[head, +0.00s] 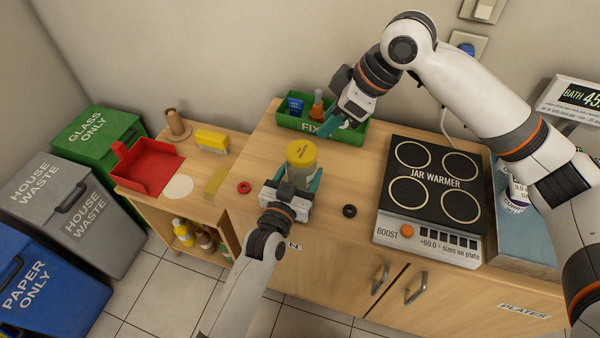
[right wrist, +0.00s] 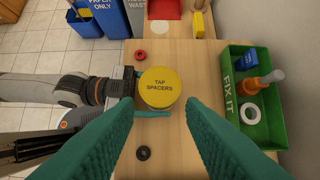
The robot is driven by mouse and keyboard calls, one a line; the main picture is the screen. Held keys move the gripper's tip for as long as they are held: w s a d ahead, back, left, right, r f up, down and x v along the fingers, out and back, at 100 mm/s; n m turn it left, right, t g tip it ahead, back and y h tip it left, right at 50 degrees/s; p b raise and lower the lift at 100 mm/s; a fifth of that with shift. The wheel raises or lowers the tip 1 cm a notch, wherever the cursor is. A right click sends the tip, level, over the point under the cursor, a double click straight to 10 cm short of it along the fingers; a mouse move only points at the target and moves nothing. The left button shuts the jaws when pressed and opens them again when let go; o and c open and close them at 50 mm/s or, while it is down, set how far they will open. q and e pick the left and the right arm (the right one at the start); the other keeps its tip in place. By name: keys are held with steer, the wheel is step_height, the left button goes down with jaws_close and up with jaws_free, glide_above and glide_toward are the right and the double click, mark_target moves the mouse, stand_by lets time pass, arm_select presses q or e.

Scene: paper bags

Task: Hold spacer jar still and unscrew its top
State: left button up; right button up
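The spacer jar (head: 300,172) stands upright on the wooden counter, with a yellow lid (head: 301,153) on top. In the right wrist view the lid (right wrist: 159,87) reads "TAP SPACERS". My left gripper (head: 298,183) comes from the front, with its teal fingers on both sides of the jar body below the lid; it looks shut on it. Most of the lower jar is hidden by the gripper. My right gripper (right wrist: 160,106) is open and empty, its teal fingers wide apart. In the head view it hangs behind and right of the jar, by the green bin.
A red ring (head: 244,187) and a black ring (head: 349,211) lie beside the jar. The jar warmer (head: 435,183) stands right; a red tray (head: 150,175) lies left.

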mark_target(301, 150)
arm_select(q)
steer(key=c, duration=0.8)
arm_select(e)
steer(key=o, duration=0.3)
steer(key=shift+a, duration=0.1)
steer(key=o, duration=0.3)
steer(key=shift+w+a, duration=0.15)
steer(key=shift+a, duration=0.2)
steer(key=shift+o, duration=1.4)
steer(key=a+m+h, duration=0.1)
steer(key=a+m+g+h, duration=0.1)
steer(key=w+a+m+h, duration=0.1)
steer(key=shift+a+f+m, duration=0.3)
steer(key=shift+w+a+f+m+g+h, duration=0.15)
steer(key=shift+f+m+h, duration=0.3)
steer(key=shift+f, duration=1)
steer(key=shift+a+f+m+g+h, duration=0.15)
steer(key=shift+f+m+h, duration=0.25)
steer(key=shift+f, duration=1)
steer(key=shift+w+a+f+m+g+h, duration=0.1)
steer(key=shift+a+f+m+h, duration=0.25)
steer(key=shift+f, duration=1.1)
steer(key=shift+d, duration=0.1)
steer(key=shift+c, duration=0.6)
